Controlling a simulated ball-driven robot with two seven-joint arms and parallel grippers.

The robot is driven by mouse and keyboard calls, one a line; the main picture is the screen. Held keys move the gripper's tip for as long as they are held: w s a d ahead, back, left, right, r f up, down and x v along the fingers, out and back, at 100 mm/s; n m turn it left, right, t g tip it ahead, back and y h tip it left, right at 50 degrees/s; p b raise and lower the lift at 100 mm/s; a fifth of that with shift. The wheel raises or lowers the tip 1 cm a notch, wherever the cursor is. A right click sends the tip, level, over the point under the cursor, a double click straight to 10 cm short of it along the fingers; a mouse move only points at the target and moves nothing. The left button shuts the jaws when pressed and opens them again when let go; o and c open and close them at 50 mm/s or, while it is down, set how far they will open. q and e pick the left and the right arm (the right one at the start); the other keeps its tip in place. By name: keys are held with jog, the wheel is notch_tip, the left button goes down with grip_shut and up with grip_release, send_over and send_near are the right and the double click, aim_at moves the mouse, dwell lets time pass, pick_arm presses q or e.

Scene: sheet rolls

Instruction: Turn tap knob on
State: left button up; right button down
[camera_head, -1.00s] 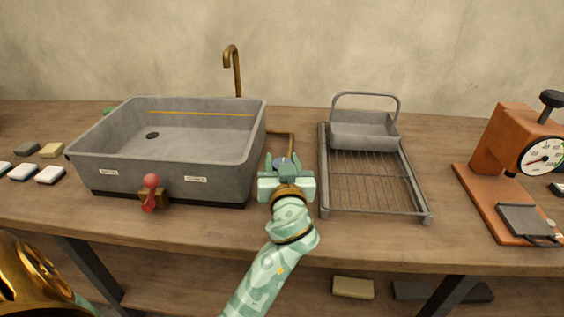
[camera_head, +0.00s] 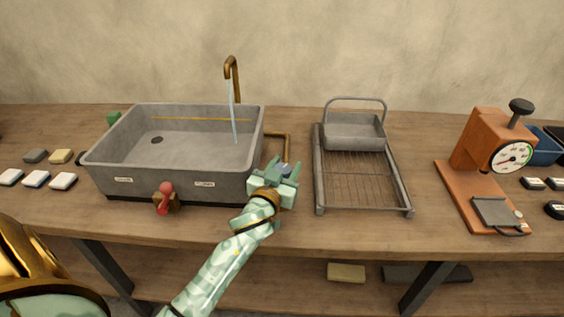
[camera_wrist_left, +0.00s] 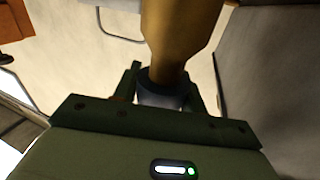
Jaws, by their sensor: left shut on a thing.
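The grey sink (camera_head: 118,184) stands on the wooden bench, with a curved brass spout (camera_head: 231,66) behind it. A pale stream of water (camera_head: 235,113) falls from the spout into the basin. A brass pipe (camera_head: 288,145) runs beside the sink's right wall to the blue-grey tap knob (camera_head: 285,168). My left gripper (camera_head: 283,164) is shut on the knob, which its fingers partly hide. In the left wrist view, the dark knob (camera_wrist_left: 160,92) sits between the fingers of the gripper (camera_wrist_left: 164,78), below a brass body. My right gripper is not in view.
A red-handled valve (camera_head: 165,197) is on the sink's front. A wire rack (camera_head: 405,190) with a handled grey tray (camera_head: 355,131) stands close to the right of my gripper. An orange scale (camera_head: 483,140) is farther right. Several small blocks (camera_head: 37,178) lie left.

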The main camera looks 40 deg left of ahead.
pick_arm(q)
jog(key=shift+f, duration=0.1)
dwell(0.4)
jog(key=o, duration=1)
